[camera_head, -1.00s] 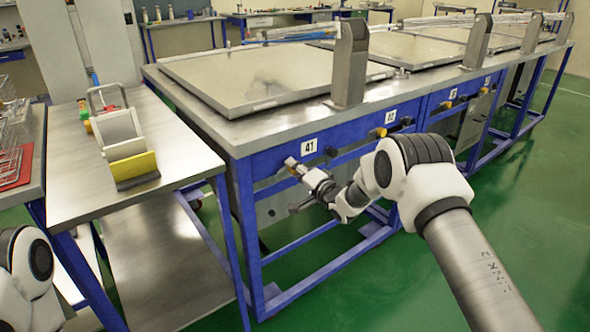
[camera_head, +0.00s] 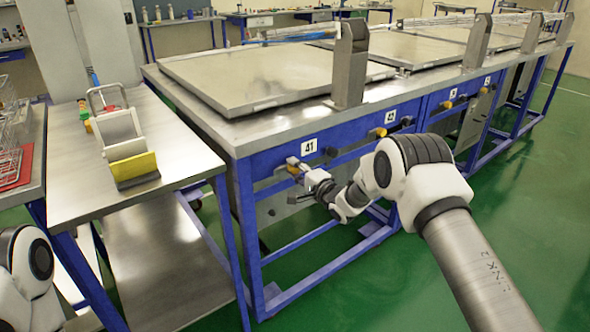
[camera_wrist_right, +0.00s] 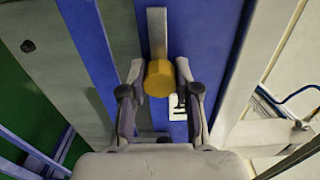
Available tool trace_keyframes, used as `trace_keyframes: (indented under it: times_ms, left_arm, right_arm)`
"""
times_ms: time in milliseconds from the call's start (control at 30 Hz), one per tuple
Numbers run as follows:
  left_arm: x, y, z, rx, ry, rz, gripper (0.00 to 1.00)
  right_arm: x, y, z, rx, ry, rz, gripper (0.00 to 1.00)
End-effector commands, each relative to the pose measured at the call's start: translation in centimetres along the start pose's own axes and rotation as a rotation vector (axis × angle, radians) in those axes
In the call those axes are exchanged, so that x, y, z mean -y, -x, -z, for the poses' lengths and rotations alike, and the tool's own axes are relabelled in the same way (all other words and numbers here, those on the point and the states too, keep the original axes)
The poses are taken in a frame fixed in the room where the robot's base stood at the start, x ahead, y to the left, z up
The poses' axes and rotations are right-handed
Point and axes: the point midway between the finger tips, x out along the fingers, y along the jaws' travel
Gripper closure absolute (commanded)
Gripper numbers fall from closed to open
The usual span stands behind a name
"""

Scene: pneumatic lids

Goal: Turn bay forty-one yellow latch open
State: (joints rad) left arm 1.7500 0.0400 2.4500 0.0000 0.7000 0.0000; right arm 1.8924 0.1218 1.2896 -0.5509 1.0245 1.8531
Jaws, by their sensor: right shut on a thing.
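The bay forty-one number plate (camera_head: 309,146) sits on the blue front rail of the nearest bench. My right gripper (camera_head: 293,165) is at this rail, below and left of the plate. In the right wrist view, the yellow latch knob (camera_wrist_right: 158,78) is between the two fingertips of my right gripper (camera_wrist_right: 157,80), which is shut on it. A flat grey metal bar (camera_wrist_right: 157,30) runs on from the knob along the blue rail. The head view shows the latch mostly hidden by the gripper. My left gripper is out of view; only part of that arm shows at lower left.
A black knob (camera_head: 332,152) is right of the plate. Another yellow latch (camera_head: 379,132) sits at the neighbouring bay. A steel side table (camera_head: 75,190) with a white and yellow holder (camera_head: 134,165) stands left. Flat lids (camera_head: 270,75) cover the bench. Green floor is open at right.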

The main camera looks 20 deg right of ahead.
Motion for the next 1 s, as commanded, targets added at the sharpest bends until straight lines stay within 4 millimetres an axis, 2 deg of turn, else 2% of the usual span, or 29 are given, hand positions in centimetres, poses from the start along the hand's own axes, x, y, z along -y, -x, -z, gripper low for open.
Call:
trace_keyframes:
  times_ms: [133,167,200,500,633,767,1000]
  left_arm:
    - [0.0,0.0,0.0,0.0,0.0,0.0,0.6]
    - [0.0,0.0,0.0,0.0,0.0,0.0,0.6]
    - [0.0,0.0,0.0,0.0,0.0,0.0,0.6]
    - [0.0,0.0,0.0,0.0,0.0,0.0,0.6]
    - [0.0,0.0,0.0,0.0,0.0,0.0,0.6]
    - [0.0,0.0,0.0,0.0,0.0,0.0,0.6]
    - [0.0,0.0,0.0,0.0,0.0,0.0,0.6]
  right_arm:
    - [0.2,0.0,0.1,-0.002,0.0,0.003,1.0]
    - [0.2,0.0,0.1,-0.002,0.0,0.003,0.58]
    - [0.1,0.0,0.1,-0.002,0.0,0.003,0.44]
    - [0.1,0.1,0.1,-0.001,0.001,0.001,0.43]
    - [0.0,1.1,0.1,-0.001,0.0,-0.001,0.43]
    - [0.0,3.8,0.1,-0.003,-0.003,-0.002,0.43]
    - [0.0,9.9,0.2,-0.004,-0.003,0.001,0.43]
